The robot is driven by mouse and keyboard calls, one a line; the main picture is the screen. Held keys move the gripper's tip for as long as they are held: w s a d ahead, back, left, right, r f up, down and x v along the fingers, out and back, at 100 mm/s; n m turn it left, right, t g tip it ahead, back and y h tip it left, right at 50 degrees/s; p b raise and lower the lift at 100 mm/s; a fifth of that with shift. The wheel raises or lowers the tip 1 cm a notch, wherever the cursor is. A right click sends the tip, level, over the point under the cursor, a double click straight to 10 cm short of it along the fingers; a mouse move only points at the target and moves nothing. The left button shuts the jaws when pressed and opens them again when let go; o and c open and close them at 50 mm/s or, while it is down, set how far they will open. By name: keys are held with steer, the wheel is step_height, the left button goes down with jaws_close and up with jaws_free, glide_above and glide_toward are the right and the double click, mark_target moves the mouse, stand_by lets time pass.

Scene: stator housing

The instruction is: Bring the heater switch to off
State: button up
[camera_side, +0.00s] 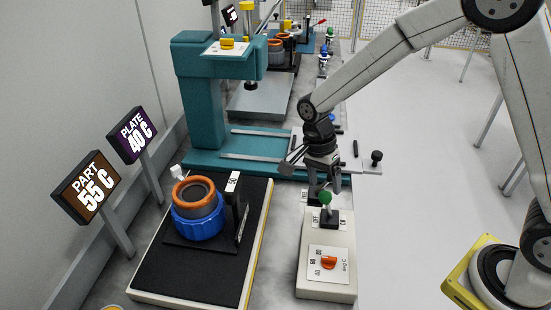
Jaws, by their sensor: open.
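The heater switch is a lever with a green knob (325,198) on a dark base at the far end of a cream control box (312,284). An OFF label is left of the base and an ON label right of it. The lever stands nearly upright, leaning slightly left in the picture; its exact setting is hard to tell. My gripper (321,190) points down right at the knob, its fingers open. I cannot tell whether the fingers are around the knob or just behind it, or whether they touch it.
An orange dial (328,262) is on the box's near part. Left is a black-topped plate (190,285) bearing an orange-and-blue stator housing (198,212). Signs read PART 55 C (88,188) and PLATE 40 C (132,136). A teal press (200,110) stands behind.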

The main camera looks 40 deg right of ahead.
mark_target(326, 202)
steer(key=shift+x, duration=3.3)
jaws_close()
steer(key=shift+r, duration=0.1)
